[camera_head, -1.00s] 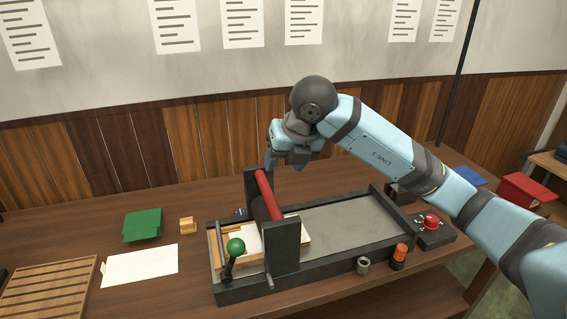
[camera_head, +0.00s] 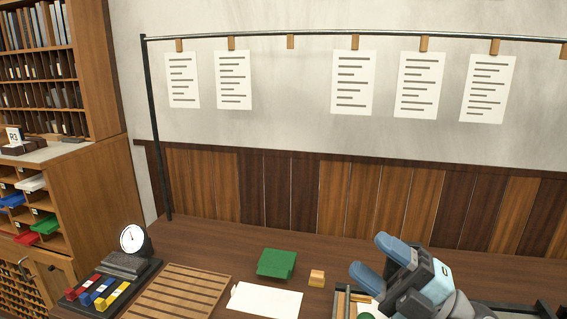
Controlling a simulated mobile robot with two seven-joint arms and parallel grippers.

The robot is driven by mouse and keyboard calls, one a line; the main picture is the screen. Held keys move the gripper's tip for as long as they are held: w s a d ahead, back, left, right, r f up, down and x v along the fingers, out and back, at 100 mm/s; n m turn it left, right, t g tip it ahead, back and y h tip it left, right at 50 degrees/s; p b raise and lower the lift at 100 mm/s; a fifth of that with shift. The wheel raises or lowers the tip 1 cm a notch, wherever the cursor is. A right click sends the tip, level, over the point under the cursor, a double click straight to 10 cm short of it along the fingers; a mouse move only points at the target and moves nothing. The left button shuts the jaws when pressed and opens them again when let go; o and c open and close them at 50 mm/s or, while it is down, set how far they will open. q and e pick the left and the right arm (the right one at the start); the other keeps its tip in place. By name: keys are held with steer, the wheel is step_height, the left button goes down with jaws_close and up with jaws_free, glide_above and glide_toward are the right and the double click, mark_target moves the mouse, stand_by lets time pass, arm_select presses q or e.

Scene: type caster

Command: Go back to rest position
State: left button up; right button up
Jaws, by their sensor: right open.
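My right gripper (camera_head: 371,262) is at the lower right of the head view, above the table's right part. Its two blue fingers point left and stand apart, with nothing between them. Behind it my arm runs out of the bottom right of the picture. It covers most of the press (camera_head: 341,303), of which only the left end and part of a green knob (camera_head: 367,317) show. My left gripper is not in the picture.
A rail (camera_head: 350,36) with hanging sheets stands behind. A cabinet (camera_head: 95,185) is at left.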

steer(key=s+d+f+m+t+h, duration=0.1)
steer(key=d+f+m+t+h, duration=0.2)
steer(key=d+f+m+h, duration=0.7)
steer(key=d+f+m+t+h, duration=0.35)
steer(key=f+m+h, duration=0.35)
steer(key=m+h, duration=0.7)
steer(key=s+f+m+g+y, duration=0.3)
steer(key=s+f+g, duration=1.1)
steer(key=s+f, duration=0.4)
steer(key=w+a+f+n+t+y+p, duration=0.1)
steer(key=w+a+f+t+y+p, duration=0.1)
steer(key=a+t+p, duration=0.5)
steer(key=w+t+y+p, duration=0.1)
steer(key=w+p, duration=0.1)
steer(key=p, duration=0.1)
steer(key=shift+w, duration=0.25)
